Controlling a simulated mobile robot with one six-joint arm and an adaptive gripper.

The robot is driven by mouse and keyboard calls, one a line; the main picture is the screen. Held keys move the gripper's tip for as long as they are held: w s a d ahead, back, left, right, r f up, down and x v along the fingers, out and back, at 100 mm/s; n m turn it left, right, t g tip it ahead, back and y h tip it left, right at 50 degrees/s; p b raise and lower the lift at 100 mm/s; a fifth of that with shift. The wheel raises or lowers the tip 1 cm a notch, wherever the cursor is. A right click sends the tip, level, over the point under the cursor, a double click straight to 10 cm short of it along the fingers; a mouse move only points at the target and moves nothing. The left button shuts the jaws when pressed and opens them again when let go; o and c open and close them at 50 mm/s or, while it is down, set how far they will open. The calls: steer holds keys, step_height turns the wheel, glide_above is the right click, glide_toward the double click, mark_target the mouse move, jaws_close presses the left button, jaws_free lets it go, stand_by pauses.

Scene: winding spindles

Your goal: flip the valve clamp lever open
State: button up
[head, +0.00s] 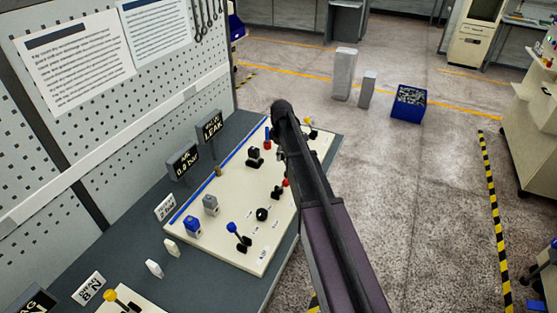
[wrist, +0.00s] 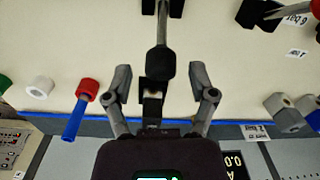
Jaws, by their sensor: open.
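In the wrist view, a lever with a grey rod and a black block-shaped grip (wrist: 161,66) points toward me between my gripper's fingers. I take it for the valve clamp lever, though no label on it is readable. A black bracket (wrist: 152,96) lies just behind the grip. My gripper (wrist: 160,75) is open, with one grey finger on each side of the grip and a visible gap at both sides. In the head view my arm covers part of the pale panel (head: 215,240), and the fingers cannot be made out.
A red cap with a blue handle (wrist: 85,97) and a white ring (wrist: 39,88) sit left of my gripper. Grey and blue blocks (wrist: 283,108) are at the right. Signs, including "leak" (head: 209,127), stand at the panel's back. A blue-knobbed lever (head: 238,238) stands near its front.

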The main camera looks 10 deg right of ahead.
steer(key=shift+f+b, duration=0.3)
steer(key=shift+f, duration=0.2)
